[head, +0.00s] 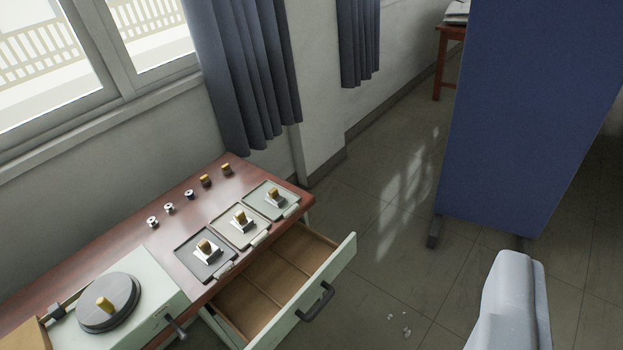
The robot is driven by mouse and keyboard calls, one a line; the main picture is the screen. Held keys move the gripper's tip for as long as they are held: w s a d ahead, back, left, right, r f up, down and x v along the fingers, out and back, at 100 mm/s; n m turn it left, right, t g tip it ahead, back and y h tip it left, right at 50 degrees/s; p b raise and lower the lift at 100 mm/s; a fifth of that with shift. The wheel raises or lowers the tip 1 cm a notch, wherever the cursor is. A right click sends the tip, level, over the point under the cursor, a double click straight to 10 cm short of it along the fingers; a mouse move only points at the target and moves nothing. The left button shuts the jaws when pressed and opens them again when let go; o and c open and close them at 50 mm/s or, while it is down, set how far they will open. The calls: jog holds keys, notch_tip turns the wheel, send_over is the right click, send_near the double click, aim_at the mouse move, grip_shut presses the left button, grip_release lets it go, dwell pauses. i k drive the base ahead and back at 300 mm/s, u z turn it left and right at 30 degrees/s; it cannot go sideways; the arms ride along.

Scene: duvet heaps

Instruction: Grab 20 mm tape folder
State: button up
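Three small metal pieces with yellow tops, which may be tape folders, sit on square trays on the red-brown tabletop: a left one (205,248), a middle one (240,219) and a right one (275,196). No size marking is readable, so I cannot tell which is 20 mm. A pale grey-white rounded shape at the lower right appears to be my gripper (518,260). It is over the floor, well right of the table and apart from the trays. Its fingers cannot be made out, and no held object shows.
The table (120,238) also holds several small spools (169,208) and a pale machine (150,290) with a round plate. An open drawer (275,290) juts out toward the floor. A blue screen (545,120) stands at right. Floor between is mostly clear, with small white scraps (406,331).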

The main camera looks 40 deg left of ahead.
aim_at(274, 197)
jog(key=u, duration=0.2)
jog(key=i, duration=1.25)
jog(key=u, duration=0.9)
jog(key=i, duration=0.5)
jog(key=u, duration=0.2)
jog(key=k, duration=0.85)
jog(key=u, duration=0.2)
jog(key=i, duration=0.85)
jog(key=z, duration=0.05)
